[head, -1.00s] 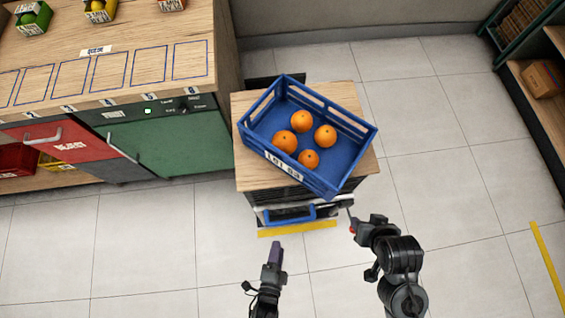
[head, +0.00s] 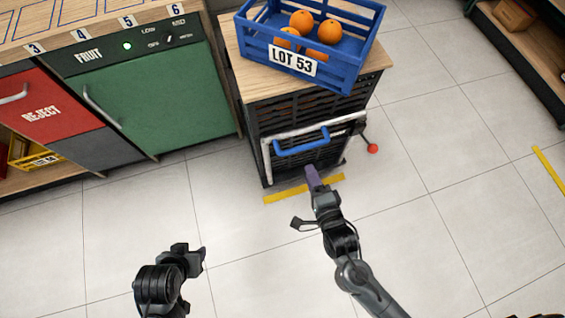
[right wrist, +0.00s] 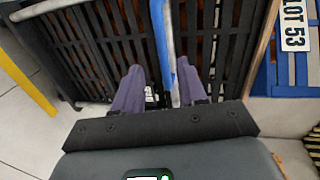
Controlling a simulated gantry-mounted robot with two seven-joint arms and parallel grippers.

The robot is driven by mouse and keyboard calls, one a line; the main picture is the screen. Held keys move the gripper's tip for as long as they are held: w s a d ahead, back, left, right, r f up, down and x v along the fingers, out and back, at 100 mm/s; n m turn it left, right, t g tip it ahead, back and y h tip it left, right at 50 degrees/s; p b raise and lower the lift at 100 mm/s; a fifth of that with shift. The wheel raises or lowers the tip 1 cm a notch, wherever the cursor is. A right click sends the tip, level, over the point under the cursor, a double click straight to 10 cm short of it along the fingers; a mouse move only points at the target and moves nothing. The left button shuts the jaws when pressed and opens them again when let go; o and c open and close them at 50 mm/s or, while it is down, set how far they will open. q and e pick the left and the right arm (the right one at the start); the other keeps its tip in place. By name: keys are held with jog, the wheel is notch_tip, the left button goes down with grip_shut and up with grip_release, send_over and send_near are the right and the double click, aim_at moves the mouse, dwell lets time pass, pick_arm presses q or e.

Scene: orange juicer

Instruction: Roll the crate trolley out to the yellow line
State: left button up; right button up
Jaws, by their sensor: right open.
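The trolley (head: 315,112) is a dark slatted cabinet with a wooden top. A white bar (head: 268,160) with a blue grip (head: 302,142) crosses its front. A blue crate (head: 345,72) labelled LOT 53 sits on top with several oranges (head: 329,31). One yellow strip (head: 280,197) lies at the trolley's front foot; another yellow line (head: 548,170) is at the far right. My right gripper (head: 313,178) is open just in front of the handle; in the right wrist view its purple fingers (right wrist: 160,88) straddle the bar, contact unclear. My left gripper (head: 203,257) is away, its jaws unclear.
A lever with a red knob (head: 372,148) sticks out at the trolley's right side. A counter with a green door (head: 170,95) stands close on the left. Shelving (head: 520,60) is at the upper right.

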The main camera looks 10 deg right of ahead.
aim_at(298, 148)
jog(key=shift+b+x, duration=2.6)
jog(key=shift+x, duration=2.9)
pick_arm(q)
jog(key=f, duration=0.4)
jog(key=shift+s+a+f, duration=0.25)
jog(key=shift+a, duration=0.1)
pick_arm(e)
jog(key=shift+c, duration=0.4)
grip_shut()
